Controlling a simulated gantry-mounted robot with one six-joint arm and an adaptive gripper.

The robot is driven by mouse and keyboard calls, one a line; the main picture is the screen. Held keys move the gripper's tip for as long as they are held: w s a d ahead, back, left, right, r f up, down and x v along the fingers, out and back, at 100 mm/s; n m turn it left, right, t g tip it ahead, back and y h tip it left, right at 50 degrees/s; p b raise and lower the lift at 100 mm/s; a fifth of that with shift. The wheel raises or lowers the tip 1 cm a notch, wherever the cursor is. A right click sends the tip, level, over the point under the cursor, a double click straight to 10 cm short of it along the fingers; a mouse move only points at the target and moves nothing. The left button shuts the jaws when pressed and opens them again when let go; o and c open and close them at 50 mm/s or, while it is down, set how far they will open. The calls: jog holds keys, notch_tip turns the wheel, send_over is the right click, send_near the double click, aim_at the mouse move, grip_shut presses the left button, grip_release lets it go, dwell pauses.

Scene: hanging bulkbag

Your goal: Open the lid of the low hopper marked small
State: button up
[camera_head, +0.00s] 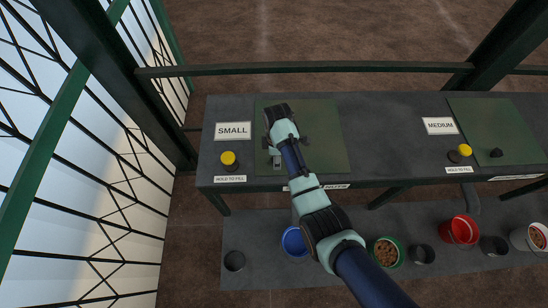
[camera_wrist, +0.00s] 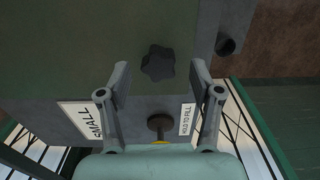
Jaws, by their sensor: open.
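The small hopper's lid is a flat dark green panel (camera_head: 325,125) on the dark grey bench, right of the white SMALL sign (camera_head: 233,131). It lies flat and looks shut. In the wrist view, the lid (camera_wrist: 60,45) carries a black star-shaped knob (camera_wrist: 158,62). My gripper (camera_wrist: 160,72) is open, with one finger on each side of the knob in that view. I cannot tell whether the fingers touch it or how high they are above the lid. In the head view my arm covers part of the lid and hides the knob.
A yellow button (camera_head: 229,158) stands left of the lid above a HOLD TO FILL label (camera_head: 230,179). The medium hopper's lid (camera_head: 490,125) is at the right. A green rail (camera_head: 320,69) runs behind the bench. Blue (camera_head: 293,243), green (camera_head: 386,252) and red (camera_head: 460,229) buckets stand below.

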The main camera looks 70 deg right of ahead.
jog(key=shift+w+f, duration=0.1)
jog(key=shift+f, duration=0.7)
jog(key=shift+c, duration=0.3)
grip_shut()
